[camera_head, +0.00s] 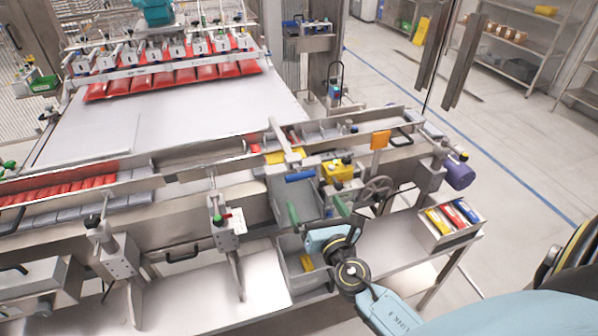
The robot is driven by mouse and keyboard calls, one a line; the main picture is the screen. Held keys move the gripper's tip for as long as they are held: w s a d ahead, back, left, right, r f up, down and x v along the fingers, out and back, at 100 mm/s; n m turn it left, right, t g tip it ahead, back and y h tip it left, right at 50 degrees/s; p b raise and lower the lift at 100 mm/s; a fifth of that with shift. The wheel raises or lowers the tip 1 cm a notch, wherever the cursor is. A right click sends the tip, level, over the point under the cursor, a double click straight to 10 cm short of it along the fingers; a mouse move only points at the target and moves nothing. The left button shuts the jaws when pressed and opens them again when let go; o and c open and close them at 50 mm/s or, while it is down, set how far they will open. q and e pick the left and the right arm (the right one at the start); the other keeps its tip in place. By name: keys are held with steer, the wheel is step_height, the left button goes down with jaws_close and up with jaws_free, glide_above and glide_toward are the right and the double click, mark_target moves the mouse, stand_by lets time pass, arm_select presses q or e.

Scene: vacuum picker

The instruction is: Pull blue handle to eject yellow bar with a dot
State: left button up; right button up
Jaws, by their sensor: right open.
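A blue handle (300,176) lies level at the front of the ejector mechanism, above a grey open-topped chute (297,202). A yellow bar (287,157) sits just behind it on the conveyor channel, partly hidden by a metal arm; I cannot make out a dot on it. My right gripper (352,222) is open, right of the chute and below and right of the blue handle, apart from it. Its fingers are small and partly hidden by my own arm. My left gripper is not in view.
A yellow block (338,170) and a handwheel (377,189) stand right of the handle. A grey bin (292,275) below holds a yellow piece (306,262). A tray (438,234) with coloured packs stands right.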

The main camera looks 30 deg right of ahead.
mark_target(302, 179)
steer(key=x, duration=1.3)
steer(key=shift+d, duration=0.1)
steer(key=shift+c, duration=0.3)
